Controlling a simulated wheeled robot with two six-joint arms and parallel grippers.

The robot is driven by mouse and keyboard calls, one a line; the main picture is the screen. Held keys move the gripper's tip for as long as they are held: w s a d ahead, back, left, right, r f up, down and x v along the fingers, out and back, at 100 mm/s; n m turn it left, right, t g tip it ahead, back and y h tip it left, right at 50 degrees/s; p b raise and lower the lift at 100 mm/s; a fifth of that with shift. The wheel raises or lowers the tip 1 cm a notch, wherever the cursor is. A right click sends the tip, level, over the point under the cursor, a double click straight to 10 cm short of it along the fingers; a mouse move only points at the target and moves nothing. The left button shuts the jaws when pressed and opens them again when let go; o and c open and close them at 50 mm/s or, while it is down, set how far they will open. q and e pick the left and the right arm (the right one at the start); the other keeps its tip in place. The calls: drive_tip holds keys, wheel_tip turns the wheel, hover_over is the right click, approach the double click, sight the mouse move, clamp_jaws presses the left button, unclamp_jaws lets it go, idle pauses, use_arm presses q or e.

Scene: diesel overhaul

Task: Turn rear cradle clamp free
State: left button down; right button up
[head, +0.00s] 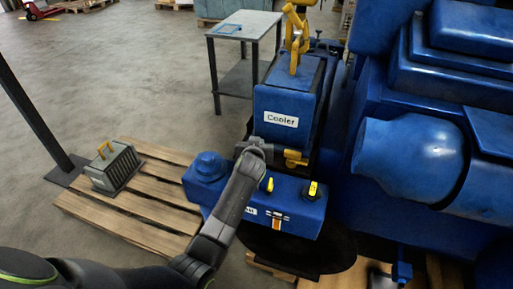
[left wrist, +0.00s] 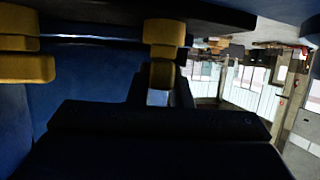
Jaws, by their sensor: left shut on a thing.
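A yellow clamp (head: 295,158) sits at the foot of the blue cooler (head: 284,98), which carries a "Cooler" label. My left gripper (head: 275,153) reaches it from the left and is shut on its yellow handle. In the left wrist view the narrow fingers of my left gripper (left wrist: 162,92) close around a yellow piece of the clamp (left wrist: 163,72). A second yellow part (left wrist: 28,68) shows at the left edge of that view. The clamp's far side and its seat are hidden. My right gripper is not in view.
A yellow hoist hook (head: 297,38) hangs at the cooler's top. The big blue engine (head: 410,160) fills the right. A wooden pallet (head: 140,215) with a grey finned block (head: 113,168) lies left; a table (head: 246,25) stands behind.

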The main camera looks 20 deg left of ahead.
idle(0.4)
use_arm(q)
drive_tip(key=c, duration=1.3)
unclamp_jaws()
